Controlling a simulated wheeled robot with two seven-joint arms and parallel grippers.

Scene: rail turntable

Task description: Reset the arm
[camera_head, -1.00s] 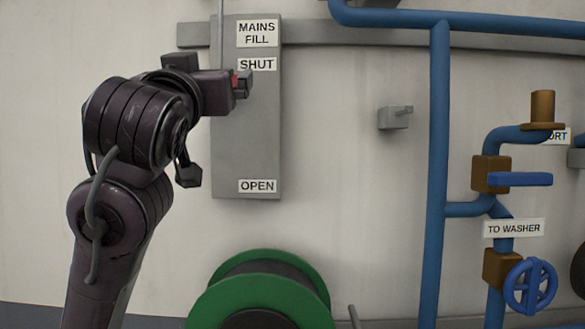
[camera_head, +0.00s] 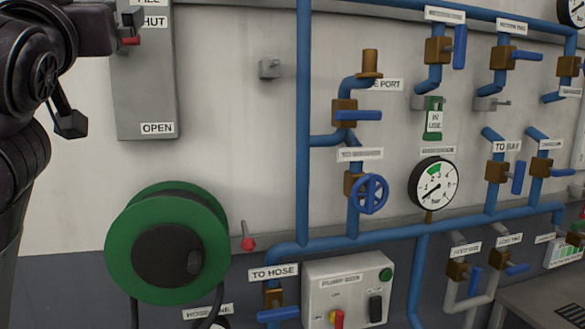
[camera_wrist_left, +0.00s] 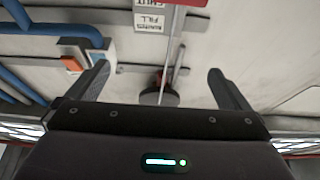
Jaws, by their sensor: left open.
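My left arm comes in at the left edge of the head view. My left gripper (camera_head: 128,25) is in front of the grey mains fill panel (camera_head: 148,85), beside its SHUT label (camera_head: 153,21). A small red part (camera_head: 130,41) shows at the fingertips; I cannot tell whether they touch it. In the left wrist view, the two fingers (camera_wrist_left: 160,85) stand wide apart. A dark round part on a thin rod (camera_wrist_left: 162,92) shows beyond, between them. My right gripper is in neither view.
A green hose reel (camera_head: 125,240) is below the panel. Blue pipes (camera_head: 303,120) with valves and a round gauge (camera_head: 433,184) fill the right. A grey control box (camera_head: 348,290) is at the lower middle. The wall between panel and pipes is mostly bare.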

